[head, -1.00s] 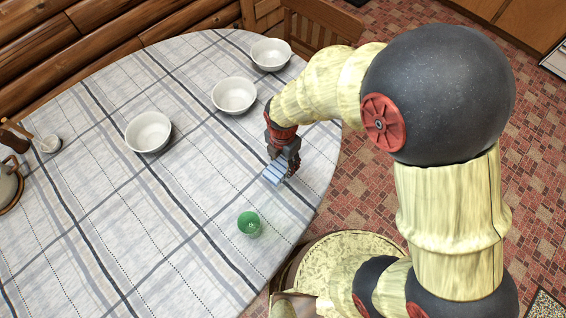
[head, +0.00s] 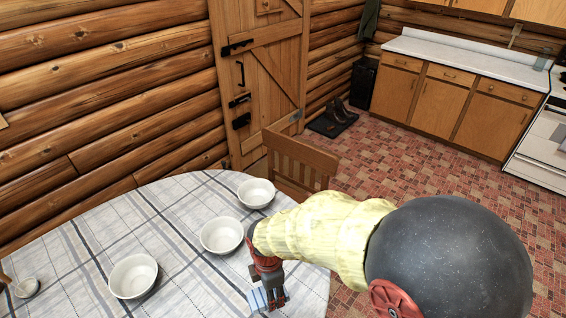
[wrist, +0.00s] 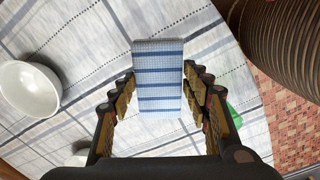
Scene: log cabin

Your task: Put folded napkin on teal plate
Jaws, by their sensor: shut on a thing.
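The folded napkin (wrist: 158,60) is pale blue with darker blue stripes. In the wrist view it lies between the two fingers of my gripper (wrist: 158,88), which is shut on it. In the head view the napkin (head: 257,300) shows at the tips of my gripper (head: 268,298), over the right part of the table near the bottom edge of the picture. How high it is above the cloth I cannot tell. No teal plate shows in either view.
The table (head: 75,235) has a checked cloth. Three white bowls stand on it: left (head: 133,276), middle (head: 221,235) and back (head: 256,193). A small white cup (head: 27,287) is at far left. A green thing (wrist: 235,115) is partly hidden by a finger. A chair (head: 300,160) stands behind.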

